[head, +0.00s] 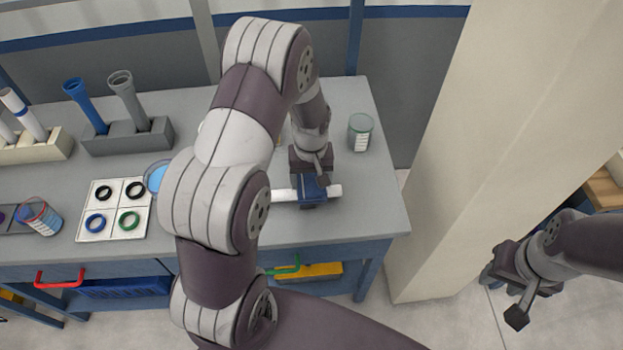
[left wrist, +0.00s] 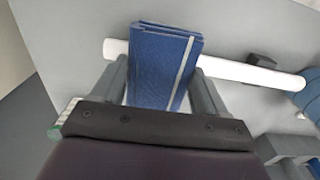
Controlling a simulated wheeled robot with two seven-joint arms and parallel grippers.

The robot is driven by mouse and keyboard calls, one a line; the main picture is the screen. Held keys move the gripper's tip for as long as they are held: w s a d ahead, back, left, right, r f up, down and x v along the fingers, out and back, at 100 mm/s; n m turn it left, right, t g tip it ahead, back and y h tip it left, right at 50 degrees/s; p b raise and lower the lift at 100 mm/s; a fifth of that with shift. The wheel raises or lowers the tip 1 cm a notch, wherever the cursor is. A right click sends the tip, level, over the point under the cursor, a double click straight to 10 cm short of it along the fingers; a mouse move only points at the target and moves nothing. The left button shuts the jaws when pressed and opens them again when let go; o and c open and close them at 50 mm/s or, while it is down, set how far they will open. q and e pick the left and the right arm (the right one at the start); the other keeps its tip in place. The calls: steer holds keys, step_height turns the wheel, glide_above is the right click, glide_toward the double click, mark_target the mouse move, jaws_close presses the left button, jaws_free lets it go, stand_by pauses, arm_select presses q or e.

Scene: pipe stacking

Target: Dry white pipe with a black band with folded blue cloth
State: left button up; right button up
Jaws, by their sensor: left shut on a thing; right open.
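A white pipe (head: 285,195) lies on the grey table, partly hidden by my left arm in the head view. In the left wrist view the pipe (left wrist: 235,70) runs behind the cloth and out to both sides. A folded blue cloth (left wrist: 158,65) with a pale stripe sits between my left fingers, over the pipe. My left gripper (head: 314,188) is shut on this cloth, low over the table. Whether the cloth presses on the pipe is hard to tell. My right gripper (head: 513,298) is open and empty, off the table at the lower right.
A dark block (left wrist: 262,60) is beside the pipe. A clear beaker (head: 361,132) stands at the back right. A white tray (head: 115,208) with several rings, a grey rack (head: 127,138) and a cream rack (head: 37,150) are at left. A pale pillar (head: 470,150) stands right of the table.

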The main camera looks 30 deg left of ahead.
arm_select(q)
steer(key=shift+r, duration=0.55)
steer(key=shift+w+r+p, duration=0.1)
steer(key=shift+r+p, duration=0.75)
steer(key=shift+p, duration=0.15)
steer(key=shift+r+p, duration=0.75)
steer(key=shift+r, duration=0.15)
steer(key=shift+r+p, duration=0.3)
steer(key=shift+r, duration=0.1)
steer(key=shift+f, duration=0.1)
